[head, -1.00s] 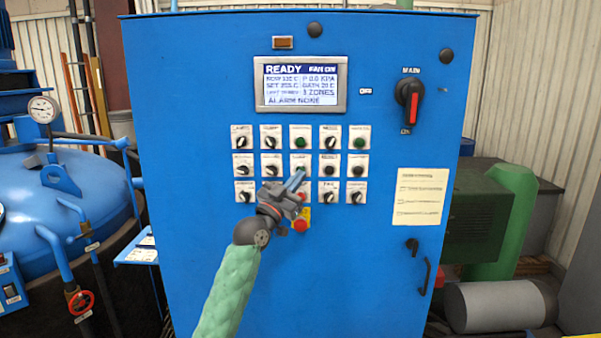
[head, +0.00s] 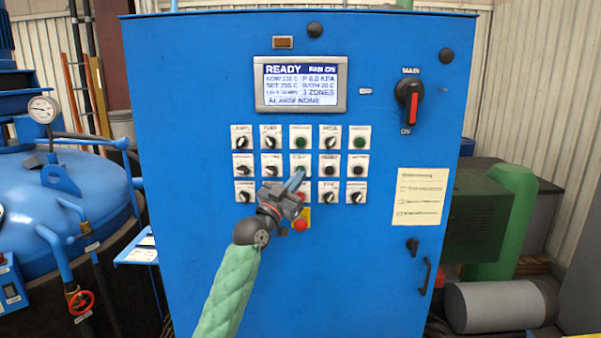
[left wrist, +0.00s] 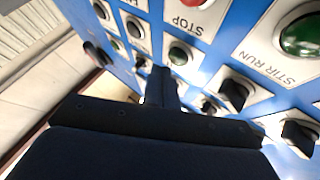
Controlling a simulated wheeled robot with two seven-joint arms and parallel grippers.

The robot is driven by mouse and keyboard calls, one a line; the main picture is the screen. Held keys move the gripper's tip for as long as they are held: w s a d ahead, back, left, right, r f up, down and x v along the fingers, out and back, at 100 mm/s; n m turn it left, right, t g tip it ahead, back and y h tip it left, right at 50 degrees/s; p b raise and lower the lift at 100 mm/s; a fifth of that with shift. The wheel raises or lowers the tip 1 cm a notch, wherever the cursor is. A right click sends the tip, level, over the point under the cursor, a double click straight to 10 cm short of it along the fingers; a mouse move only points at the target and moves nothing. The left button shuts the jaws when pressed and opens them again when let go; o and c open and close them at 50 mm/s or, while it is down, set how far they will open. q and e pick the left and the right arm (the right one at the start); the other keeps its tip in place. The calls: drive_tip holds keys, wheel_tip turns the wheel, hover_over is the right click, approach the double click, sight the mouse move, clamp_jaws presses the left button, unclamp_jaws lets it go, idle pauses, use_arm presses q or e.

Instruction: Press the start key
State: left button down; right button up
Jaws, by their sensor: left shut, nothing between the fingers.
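The blue cabinet's key panel shows rows of small white-plated keys and knobs in the head view. My left gripper (head: 300,176) is shut and empty, its fingertips in front of the green key (head: 302,169) in the middle of the second row. The fingertips partly cover this key, and its label is too blurred to read surely as start. In the left wrist view a green key (left wrist: 182,54) sits close beside the shut fingers (left wrist: 160,88), next to a red key labelled STOP. I cannot tell whether the fingertips touch the panel. My right gripper is not in view.
A lit screen (head: 300,84) reads READY above the keys. A red key (head: 304,197) and a red mushroom button (head: 300,225) lie just below the fingertips. Other knobs surround them closely. A MAIN rotary switch (head: 409,97) is at the right.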

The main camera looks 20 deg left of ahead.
use_arm(q)
drive_tip(key=shift+w, duration=0.1)
drive_tip(key=shift+w+a, duration=0.15)
drive_tip(key=shift+w, duration=0.15)
idle(0.4)
drive_tip(key=shift+w+a+b, duration=0.1)
drive_tip(key=shift+w+b, duration=0.25)
drive_tip(key=shift+b, duration=0.05)
idle(0.4)
drive_tip(key=shift+s, duration=0.15)
drive_tip(key=shift+s+d, duration=0.25)
drive_tip(key=shift+s, duration=0.4)
